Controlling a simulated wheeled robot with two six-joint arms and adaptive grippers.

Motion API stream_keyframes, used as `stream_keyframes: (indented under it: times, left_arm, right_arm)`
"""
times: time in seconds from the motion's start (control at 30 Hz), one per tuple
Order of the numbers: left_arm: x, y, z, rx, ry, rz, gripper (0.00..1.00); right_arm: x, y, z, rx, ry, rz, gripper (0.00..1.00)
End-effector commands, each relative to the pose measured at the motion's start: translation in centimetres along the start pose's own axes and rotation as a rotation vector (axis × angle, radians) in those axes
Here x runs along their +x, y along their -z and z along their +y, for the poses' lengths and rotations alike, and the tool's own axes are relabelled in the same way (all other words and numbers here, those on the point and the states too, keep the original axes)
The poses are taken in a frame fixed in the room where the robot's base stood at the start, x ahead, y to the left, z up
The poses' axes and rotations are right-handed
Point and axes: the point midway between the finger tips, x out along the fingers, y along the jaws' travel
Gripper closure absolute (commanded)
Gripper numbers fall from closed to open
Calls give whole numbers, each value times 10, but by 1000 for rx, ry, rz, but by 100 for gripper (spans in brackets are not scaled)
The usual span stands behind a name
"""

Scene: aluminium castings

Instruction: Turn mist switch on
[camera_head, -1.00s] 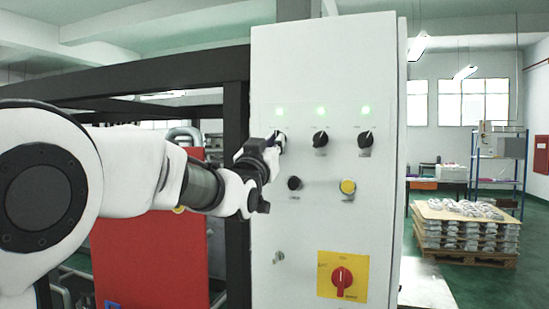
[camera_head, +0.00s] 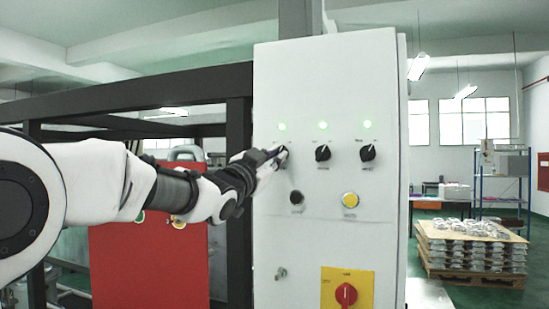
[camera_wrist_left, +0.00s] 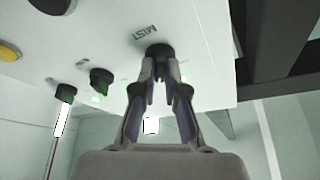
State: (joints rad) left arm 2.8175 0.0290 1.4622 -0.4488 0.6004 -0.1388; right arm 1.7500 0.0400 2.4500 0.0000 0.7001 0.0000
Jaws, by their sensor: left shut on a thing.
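The mist switch (camera_wrist_left: 158,51) is a black rotary knob under the printed word MIST in the left wrist view. In the head view it is the leftmost knob (camera_head: 283,157) of the upper row on the white panel (camera_head: 300,80), partly hidden by my gripper. My left gripper (camera_head: 276,154) reaches it from the left. In the left wrist view both fingers (camera_wrist_left: 160,72) are closed around the knob. The knob's exact angle is hard to tell behind the fingers. My right gripper is not in view.
Two more black knobs (camera_head: 322,153) (camera_head: 367,153) sit to the right, below lit green lamps (camera_head: 323,125). A black button (camera_head: 296,198), a yellow button (camera_head: 350,200) and a red switch (camera_head: 346,294) are lower. A dark frame (camera_head: 239,200) stands left of the panel.

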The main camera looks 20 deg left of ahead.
Motion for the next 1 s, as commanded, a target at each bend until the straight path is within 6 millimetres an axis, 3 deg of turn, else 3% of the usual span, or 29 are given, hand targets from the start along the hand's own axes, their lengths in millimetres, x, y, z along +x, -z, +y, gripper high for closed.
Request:
stream_keyframes:
  times: [0.23,0.3,0.33,0.67,0.77,1.0]
  left_arm:
    - [0,3,-2,0,4,6,100]
    - [0,3,-2,0,4,6,71]
    - [0,3,-2,0,4,6,64]
    - [1,4,-2,0,2,3,64]
    - [5,13,-8,1,2,5,64]
    - [24,57,-37,2,3,8,64]
  right_arm:
    - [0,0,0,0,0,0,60]
    - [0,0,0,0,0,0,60]
    - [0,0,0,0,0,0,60]
    - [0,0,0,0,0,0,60]
    - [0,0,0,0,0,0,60]
    - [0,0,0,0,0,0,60]
